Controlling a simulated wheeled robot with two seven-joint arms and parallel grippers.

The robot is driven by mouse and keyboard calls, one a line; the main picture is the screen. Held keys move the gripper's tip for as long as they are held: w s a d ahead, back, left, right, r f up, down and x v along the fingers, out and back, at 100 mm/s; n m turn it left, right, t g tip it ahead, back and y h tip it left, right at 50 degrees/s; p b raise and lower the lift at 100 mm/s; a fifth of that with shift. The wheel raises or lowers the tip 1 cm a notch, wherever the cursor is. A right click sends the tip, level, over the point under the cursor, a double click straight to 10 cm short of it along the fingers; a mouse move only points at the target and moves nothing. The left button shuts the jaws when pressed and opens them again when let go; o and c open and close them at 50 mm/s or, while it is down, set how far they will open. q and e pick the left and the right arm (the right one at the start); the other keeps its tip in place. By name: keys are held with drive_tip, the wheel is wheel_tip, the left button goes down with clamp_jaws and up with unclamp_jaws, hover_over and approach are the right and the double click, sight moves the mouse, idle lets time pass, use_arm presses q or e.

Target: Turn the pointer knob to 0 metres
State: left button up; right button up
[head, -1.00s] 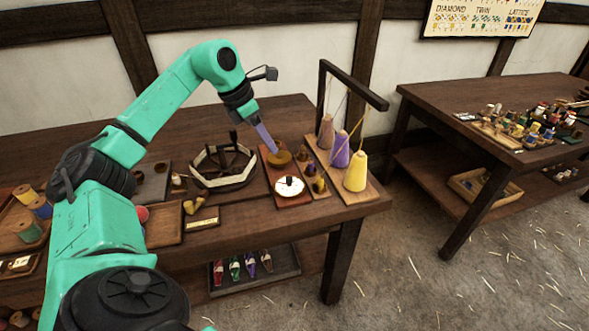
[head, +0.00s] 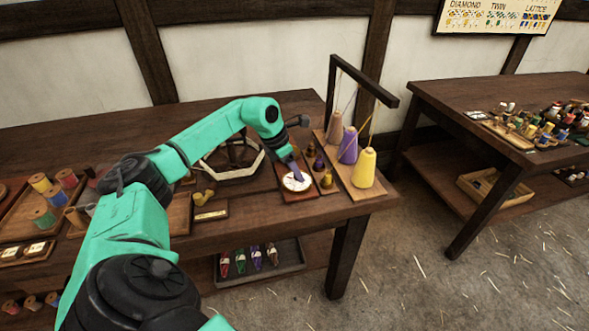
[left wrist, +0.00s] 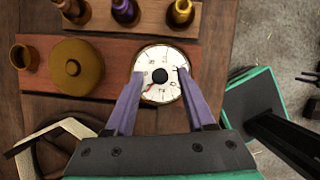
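The round white dial (head: 298,183) sits on a reddish-brown board on the left table. In the left wrist view the dial (left wrist: 160,96) has black marks, a small dark knob (left wrist: 160,75) at its centre and a thin red mark below it. The numbers and the pointer's exact reading are too small to tell. My left gripper (left wrist: 160,72) is open, its purple fingers apart over the dial's left and right sides with the knob between them. In the head view my left gripper (head: 295,172) is over the dial.
A round brass-coloured piece (left wrist: 77,72) and a small brown cup (left wrist: 24,57) share the dial's board. Small spools stand on a neighbouring strip. A dark-framed stand (head: 332,95) with several yarn cones (head: 364,169) is to the right. A wooden polygonal frame (head: 245,172) lies left.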

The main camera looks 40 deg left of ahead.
use_arm(q)
clamp_jaws()
drive_tip(key=shift+r+n, duration=0.1)
drive_tip(key=shift+n, duration=0.2)
